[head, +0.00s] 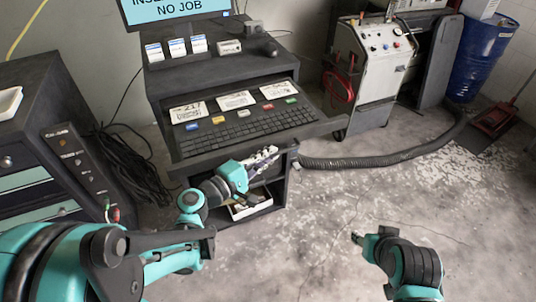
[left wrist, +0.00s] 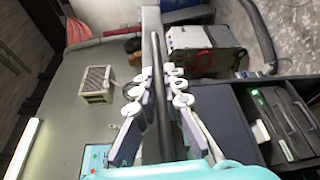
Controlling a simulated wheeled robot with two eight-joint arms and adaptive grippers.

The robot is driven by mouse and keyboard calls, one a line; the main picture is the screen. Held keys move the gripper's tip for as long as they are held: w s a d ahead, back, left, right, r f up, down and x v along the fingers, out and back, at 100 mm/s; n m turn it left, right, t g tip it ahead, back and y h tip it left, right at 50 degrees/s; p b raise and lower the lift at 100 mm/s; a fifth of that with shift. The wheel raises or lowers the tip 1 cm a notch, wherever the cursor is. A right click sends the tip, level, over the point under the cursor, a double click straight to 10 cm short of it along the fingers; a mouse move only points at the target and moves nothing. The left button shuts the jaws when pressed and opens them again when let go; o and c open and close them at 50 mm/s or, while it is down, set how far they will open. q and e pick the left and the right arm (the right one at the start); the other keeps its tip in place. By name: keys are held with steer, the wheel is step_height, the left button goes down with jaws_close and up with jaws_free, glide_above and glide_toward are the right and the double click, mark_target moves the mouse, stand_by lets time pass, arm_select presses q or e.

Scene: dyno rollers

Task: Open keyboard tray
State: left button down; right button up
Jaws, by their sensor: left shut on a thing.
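The dark keyboard tray (head: 325,124) sticks out from the front of the black workstation cabinet, with a black keyboard (head: 245,125) on it. My left gripper (head: 268,155) is at the tray's front edge, near its middle. In the left wrist view, the fingers of my left gripper (left wrist: 158,90) are on both sides of a thin dark bar (left wrist: 158,60), the tray's front edge, and shut on it. My right gripper (head: 357,238) is over the floor at right, away from the tray; its finger opening is too small to tell.
Paper cards and small coloured labels lie behind the keyboard. A monitor (head: 175,8) stands above. An open shelf with a white bin (head: 250,205) is below the tray. A drawer cabinet (head: 40,150) stands left. A grey machine (head: 375,70) and a floor hose (head: 390,158) are right. The front floor is clear.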

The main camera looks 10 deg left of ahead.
arm_select(q)
steer(key=c, duration=1.6)
jaws_free()
steer(key=f+v, duration=0.1)
steer(key=v, duration=1.1)
steer(key=shift+r, duration=0.45)
steer(key=s+d+f+m+g+y, duration=0.2)
steer(key=d+f+m+g+y, duration=0.15)
steer(key=f+m+g, duration=0.35)
steer(key=s+a+m+y, duration=0.4)
steer(key=m+y, duration=0.2)
steer(key=shift+f, duration=0.25)
